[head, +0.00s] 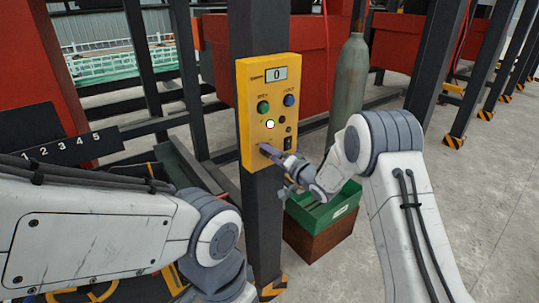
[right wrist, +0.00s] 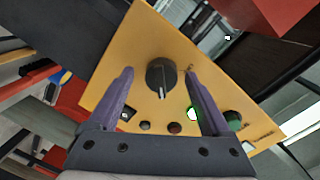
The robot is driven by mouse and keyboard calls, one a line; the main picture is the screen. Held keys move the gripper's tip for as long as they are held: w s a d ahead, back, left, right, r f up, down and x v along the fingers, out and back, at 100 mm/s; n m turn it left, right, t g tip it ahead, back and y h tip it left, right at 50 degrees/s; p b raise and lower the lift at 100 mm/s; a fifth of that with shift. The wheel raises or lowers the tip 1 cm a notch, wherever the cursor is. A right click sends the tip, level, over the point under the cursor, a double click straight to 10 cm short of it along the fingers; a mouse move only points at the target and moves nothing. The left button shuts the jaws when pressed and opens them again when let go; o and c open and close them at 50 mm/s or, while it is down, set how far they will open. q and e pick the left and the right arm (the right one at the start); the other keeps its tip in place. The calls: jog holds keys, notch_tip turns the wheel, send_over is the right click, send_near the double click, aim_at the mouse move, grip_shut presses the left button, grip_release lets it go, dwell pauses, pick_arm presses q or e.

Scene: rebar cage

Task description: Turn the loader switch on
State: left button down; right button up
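The yellow control box (head: 268,100) is on a dark upright post, with a display reading 0. In the right wrist view, a black rotary knob (right wrist: 161,76), probably the loader switch, has a pale pointer line running along the direction of my fingers. My right gripper (head: 271,151) is at the box's lower left, where it hides the knob in the head view. Its purple fingers are open, one on each side of the knob, with gaps visible between knob and fingers. My left arm is at the lower left; its gripper is out of frame.
A grey gas cylinder (head: 349,88) and a green crate (head: 330,210) stand to the right. Open floor lies farther right.

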jog(key=shift+r, duration=0.1)
jog(key=f+b+v, duration=0.1)
jog(key=b+v, duration=0.2)
jog(key=v, duration=0.7)
jog(key=shift+s+d+r, duration=0.15)
jog(key=shift+d+r, duration=0.05)
jog(key=shift+r, duration=0.25)
